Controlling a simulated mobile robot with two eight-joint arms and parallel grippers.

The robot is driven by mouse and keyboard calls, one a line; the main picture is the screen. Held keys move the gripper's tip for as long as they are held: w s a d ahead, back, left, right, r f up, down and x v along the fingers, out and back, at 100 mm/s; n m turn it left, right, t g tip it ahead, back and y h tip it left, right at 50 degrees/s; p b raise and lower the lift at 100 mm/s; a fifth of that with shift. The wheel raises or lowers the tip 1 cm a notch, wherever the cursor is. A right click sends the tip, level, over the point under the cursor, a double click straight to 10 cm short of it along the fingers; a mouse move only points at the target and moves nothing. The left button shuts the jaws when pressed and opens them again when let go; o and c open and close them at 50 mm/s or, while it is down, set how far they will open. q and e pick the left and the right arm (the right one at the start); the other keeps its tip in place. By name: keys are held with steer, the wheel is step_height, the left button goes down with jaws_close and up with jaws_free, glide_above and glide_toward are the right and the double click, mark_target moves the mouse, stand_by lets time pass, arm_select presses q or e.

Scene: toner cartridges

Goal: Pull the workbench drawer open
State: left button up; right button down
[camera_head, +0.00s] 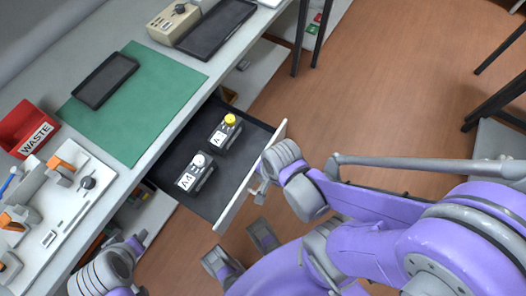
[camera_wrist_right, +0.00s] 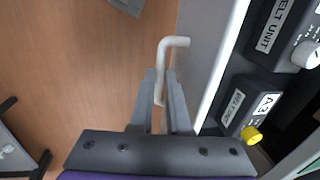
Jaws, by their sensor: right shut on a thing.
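The workbench drawer (camera_head: 170,180) is pulled out from under the bench top, and its dark inside shows. Its pale front panel (camera_head: 236,198) faces my right arm. The drawer handle (camera_wrist_right: 178,42) is a white bent bar on that panel in the right wrist view. My right gripper (camera_wrist_right: 162,95) is shut on the handle, with the bar running between its fingers. In the head view the right gripper (camera_head: 262,186) is at the front panel, partly hidden by my wrist.
Inside the drawer stand a yellow-capped unit (camera_head: 224,134) and a white-capped unit (camera_head: 194,172). The bench top holds a green mat (camera_head: 150,105), a black tray (camera_head: 105,80) and a red waste bin (camera_head: 27,130). Wooden floor (camera_head: 400,80) is clear beyond the drawer.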

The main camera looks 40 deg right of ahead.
steer(key=c, duration=1.2)
jaws_free()
steer(key=shift+o, duration=0.2)
step_height(320, 180, up, 11)
steer(key=s+p, duration=0.1)
steer(key=p, duration=0.5)
steer(key=shift+s+d+f+p, duration=0.15)
steer(key=shift+s+d+p, duration=0.15)
steer(key=shift+s+d, duration=0.05)
steer(key=w+a+r+n+t, duration=0.1)
steer(key=w+r+n+t, duration=0.2)
steer(key=w+r+n, duration=0.5)
steer(key=n, duration=0.5)
steer(key=shift+w+a+n+t+h, duration=0.15)
steer(key=shift+w+n+t+h, duration=0.15)
steer(key=shift+n+h, duration=0.1)
